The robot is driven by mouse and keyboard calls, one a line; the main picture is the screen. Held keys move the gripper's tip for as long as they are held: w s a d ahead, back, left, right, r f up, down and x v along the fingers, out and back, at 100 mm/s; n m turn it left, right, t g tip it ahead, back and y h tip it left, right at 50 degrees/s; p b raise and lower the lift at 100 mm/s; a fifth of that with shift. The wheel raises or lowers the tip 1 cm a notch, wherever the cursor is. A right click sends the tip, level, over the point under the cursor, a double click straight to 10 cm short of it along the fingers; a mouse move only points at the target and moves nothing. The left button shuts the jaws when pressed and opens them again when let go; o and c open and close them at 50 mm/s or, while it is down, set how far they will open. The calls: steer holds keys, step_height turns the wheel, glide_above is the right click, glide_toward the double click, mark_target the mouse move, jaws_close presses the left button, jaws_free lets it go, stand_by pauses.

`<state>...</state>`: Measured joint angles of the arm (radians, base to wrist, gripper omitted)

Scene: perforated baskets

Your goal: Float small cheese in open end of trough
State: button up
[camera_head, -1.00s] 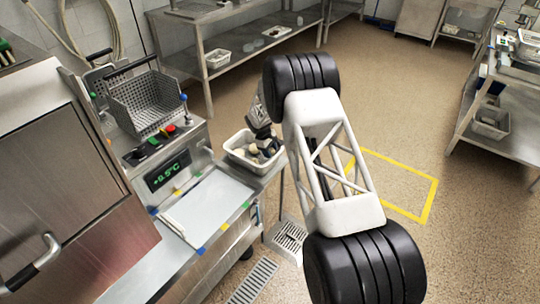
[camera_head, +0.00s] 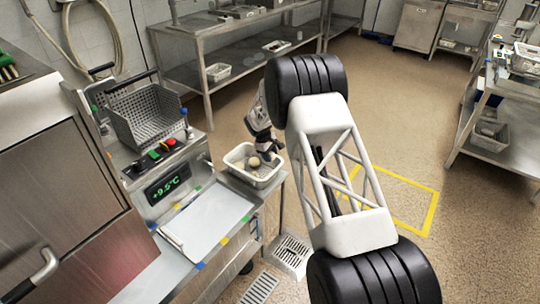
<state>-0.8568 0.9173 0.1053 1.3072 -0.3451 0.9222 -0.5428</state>
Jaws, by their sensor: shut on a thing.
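My gripper (camera_head: 267,149) is over the right side of a white tray (camera_head: 236,173) in the head view. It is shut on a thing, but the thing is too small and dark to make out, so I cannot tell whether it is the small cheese. A pale round piece (camera_head: 254,162) shows in the tray, just left of the fingers. The trough is the cooled unit with the green display (camera_head: 168,186). A perforated basket (camera_head: 150,121) stands at it, with another partly hidden behind. The trough's open end and any water are not clearly visible.
A pale flat board (camera_head: 207,222) lies on the counter in front of the display. Red and black knobs (camera_head: 170,143) sit between basket and display. A steel bench (camera_head: 235,45) stands at the back. The floor on the right, with a yellow outline (camera_head: 432,215), is clear.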

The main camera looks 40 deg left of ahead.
steer(key=shift+s, duration=0.1)
steer(key=s+a, duration=0.1)
steer(key=s, duration=0.3)
steer(key=s+a, duration=0.2)
steer(key=s, duration=0.2)
steer(key=s+a+f, duration=0.1)
steer(key=s, duration=0.3)
steer(key=shift+s+a, duration=0.15)
steer(key=shift+a, duration=0.15)
steer(key=s+a+f, duration=0.1)
steer(key=s+f, duration=0.3)
steer(key=s, duration=1.1)
steer(key=shift+a+f, duration=0.1)
steer(key=shift+f, duration=0.15)
step_height(320, 180, down, 8)
steer(key=shift+f, duration=0.25)
steer(key=shift+f, duration=0.8)
stand_by(1.7)
steer(key=o, duration=1)
